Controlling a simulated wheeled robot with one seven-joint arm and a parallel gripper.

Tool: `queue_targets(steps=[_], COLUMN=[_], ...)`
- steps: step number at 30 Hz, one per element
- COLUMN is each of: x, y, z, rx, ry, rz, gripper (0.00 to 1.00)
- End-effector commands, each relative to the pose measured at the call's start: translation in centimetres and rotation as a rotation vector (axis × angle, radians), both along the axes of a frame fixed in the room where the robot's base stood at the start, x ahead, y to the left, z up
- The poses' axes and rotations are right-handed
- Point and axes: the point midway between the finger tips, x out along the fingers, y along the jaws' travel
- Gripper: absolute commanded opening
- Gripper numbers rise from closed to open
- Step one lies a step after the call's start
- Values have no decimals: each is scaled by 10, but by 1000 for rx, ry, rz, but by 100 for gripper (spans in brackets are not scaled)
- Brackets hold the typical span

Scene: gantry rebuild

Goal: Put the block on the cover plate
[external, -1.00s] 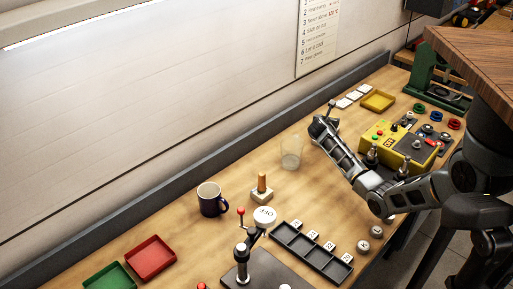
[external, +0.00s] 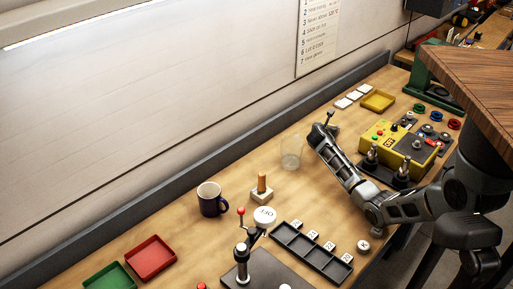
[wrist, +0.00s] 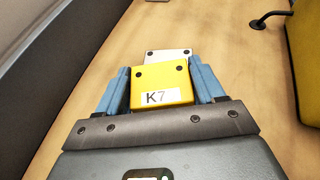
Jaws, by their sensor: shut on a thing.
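The yellow block (wrist: 161,84), labelled K7, is between the blue fingers of my gripper (wrist: 163,92) in the wrist view, and the gripper is shut on it. A pale plate with two dark dots, which looks like the cover plate (wrist: 167,54), shows just beyond the block's far edge. The block hides part of it, and I cannot tell whether the two touch. In the external view my gripper (external: 319,134) is low over the bench, right of the clear glass. The block and plate cannot be made out there.
The clear glass (external: 291,152) stands close left of my gripper. A yellow control box (external: 388,143) stands to the right. Several white tiles (external: 355,95) and a yellow tray (external: 378,100) lie behind. A mug (external: 211,200) and a wooden peg on a base (external: 262,190) stand further left.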

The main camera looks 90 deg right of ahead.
Motion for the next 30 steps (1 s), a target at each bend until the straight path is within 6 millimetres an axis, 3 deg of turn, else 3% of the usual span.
queue_targets(steps=[1,2,6,9,20,30], x=[0,0,0,0,1,14], y=[0,0,0,0,2,32], z=[0,-2,-2,-2,4,21], rx=[-3,1,1,1,1,2], ry=[0,0,0,0,0,0], rz=[1,0,0,0,1,3], gripper=[0,71,84,94,94,94])
